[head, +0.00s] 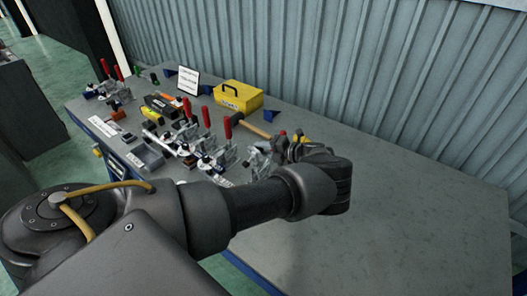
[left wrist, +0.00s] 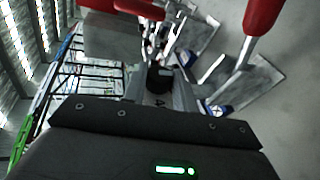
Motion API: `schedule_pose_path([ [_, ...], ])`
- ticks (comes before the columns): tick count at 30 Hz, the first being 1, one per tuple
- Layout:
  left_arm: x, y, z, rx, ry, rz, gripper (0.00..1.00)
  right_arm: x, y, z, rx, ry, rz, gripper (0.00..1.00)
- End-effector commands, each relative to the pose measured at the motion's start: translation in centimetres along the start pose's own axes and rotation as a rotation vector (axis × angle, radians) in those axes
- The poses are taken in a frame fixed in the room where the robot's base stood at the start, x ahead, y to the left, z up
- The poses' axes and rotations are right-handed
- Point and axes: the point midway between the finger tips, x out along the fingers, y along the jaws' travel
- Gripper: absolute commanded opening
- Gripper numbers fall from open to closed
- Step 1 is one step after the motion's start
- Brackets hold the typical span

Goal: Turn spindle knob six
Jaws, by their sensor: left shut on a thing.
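My left gripper (head: 283,148) is low over the bench, at the nearest toggle clamp (head: 259,163) at the right end of the row of clamps. Its fingertips are mostly hidden behind my own wrist in the head view. In the left wrist view a dark round knob (left wrist: 160,78) sits between the grey fingers of my left gripper (left wrist: 162,90), which are shut on it. Metal clamp parts and red handles (left wrist: 264,17) stand just beyond it. No number on the knob can be read. My right gripper is not in view.
Several red-handled clamps (head: 229,127) stand on the grey bench (head: 400,225) to the left. A yellow toolbox (head: 238,96), a white sign (head: 188,81) and a wooden-handled hammer (head: 256,130) lie behind. A corrugated wall (head: 400,80) rises at the back. The bench's right part is clear.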

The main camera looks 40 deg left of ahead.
Motion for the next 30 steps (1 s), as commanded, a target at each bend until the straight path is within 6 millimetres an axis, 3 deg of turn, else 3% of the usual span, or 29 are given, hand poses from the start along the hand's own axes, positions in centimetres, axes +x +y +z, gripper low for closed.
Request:
schedule_pose_path([
  [14, -0.01, -0.12, -0.03, 0.000, -0.002, 0.016, 0.05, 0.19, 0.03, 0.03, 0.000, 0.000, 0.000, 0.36],
  [15, -0.01, -0.12, -0.03, 0.000, -0.002, 0.016, 0.29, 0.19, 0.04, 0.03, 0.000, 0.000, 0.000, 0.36],
  [20, -0.03, -0.09, 0.00, -0.001, -0.003, 0.016, 0.50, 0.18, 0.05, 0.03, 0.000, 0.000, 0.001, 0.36],
  [30, -0.48, 0.12, 0.08, -0.003, -0.003, 0.014, 0.50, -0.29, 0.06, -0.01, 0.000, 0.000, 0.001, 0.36],
])
